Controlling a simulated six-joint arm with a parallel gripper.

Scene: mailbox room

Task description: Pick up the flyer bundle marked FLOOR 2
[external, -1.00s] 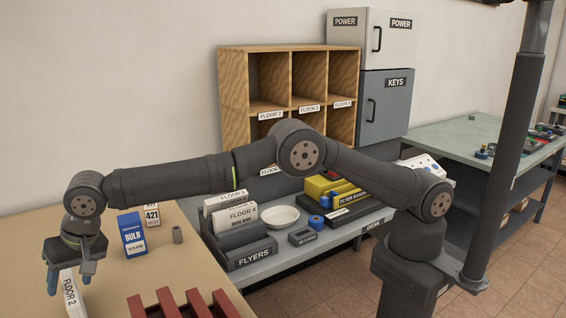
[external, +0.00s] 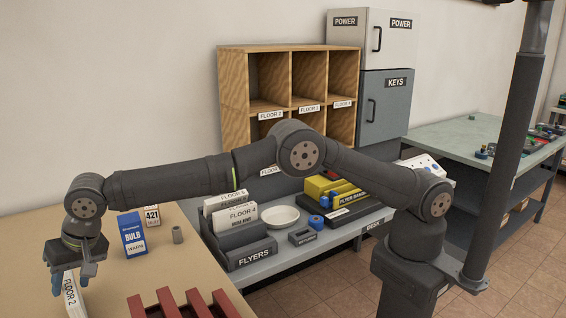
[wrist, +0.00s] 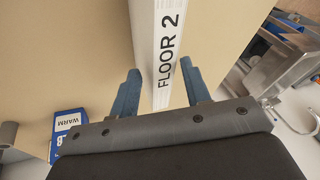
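The flyer bundle marked FLOOR 2 (external: 73,294) is a narrow white block at the lower left of the external view, standing on the tan table. Its label faces the camera, and its lower end is cut off by the picture edge. My gripper (external: 70,281) is right above it, pointing down, with one blue finger on each side of its upper part. In the wrist view, the bundle (wrist: 168,50) runs between the two fingertips (wrist: 162,76). The fingers are apart and look open, with slight gaps beside the bundle.
A FLYERS holder (external: 245,250) sits on the desk beyond the table.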

